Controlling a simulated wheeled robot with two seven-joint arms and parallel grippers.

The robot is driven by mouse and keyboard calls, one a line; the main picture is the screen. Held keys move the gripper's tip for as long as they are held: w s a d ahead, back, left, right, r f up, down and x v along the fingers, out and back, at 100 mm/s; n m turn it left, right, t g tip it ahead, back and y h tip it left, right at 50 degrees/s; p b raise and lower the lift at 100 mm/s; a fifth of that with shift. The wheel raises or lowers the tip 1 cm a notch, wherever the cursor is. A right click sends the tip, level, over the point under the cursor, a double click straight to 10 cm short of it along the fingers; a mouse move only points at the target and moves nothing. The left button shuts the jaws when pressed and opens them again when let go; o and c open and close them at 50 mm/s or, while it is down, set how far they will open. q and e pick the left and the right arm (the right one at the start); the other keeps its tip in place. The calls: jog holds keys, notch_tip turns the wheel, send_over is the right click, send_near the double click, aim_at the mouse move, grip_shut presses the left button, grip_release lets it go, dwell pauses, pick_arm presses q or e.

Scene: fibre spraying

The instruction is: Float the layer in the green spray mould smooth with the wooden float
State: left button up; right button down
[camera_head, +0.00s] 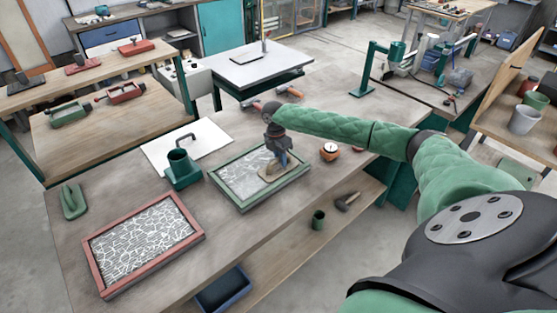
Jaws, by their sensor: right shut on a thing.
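The green spray mould (231,199) lies on the workbench in the head view, a flat tray with a green rim and a whitish, patchy layer inside. My right gripper (276,161) is over the right part of the mould, pointing down, shut on the wooden float (275,173). The float is a small tan board low over the layer. I cannot tell whether it touches the layer. The gripper hides part of the layer and float. My left gripper is not in view.
A red-rimmed mould (144,243) with white fibre lies at the front left. A green trowel-like tool (72,200) lies left of it.

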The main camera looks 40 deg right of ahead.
aim_at(269, 163)
jog(key=shift+s+a+p, duration=0.2)
jog(key=shift+a+p, duration=0.85)
jog(key=shift+a, duration=1.05)
jog(key=shift+a+p, duration=0.45)
jog(key=shift+a, duration=0.25)
jog(key=shift+s+a+r, duration=0.1)
jog(key=shift+a+r, duration=0.05)
jog(key=shift+a, duration=0.95)
jog(key=shift+s+a+f, duration=0.1)
jog(key=shift+a, duration=0.9)
jog(key=shift+s+a+f, duration=0.1)
jog(key=shift+a, duration=0.85)
notch_tip(269, 163, up, 7)
jog(key=shift+w, duration=0.1)
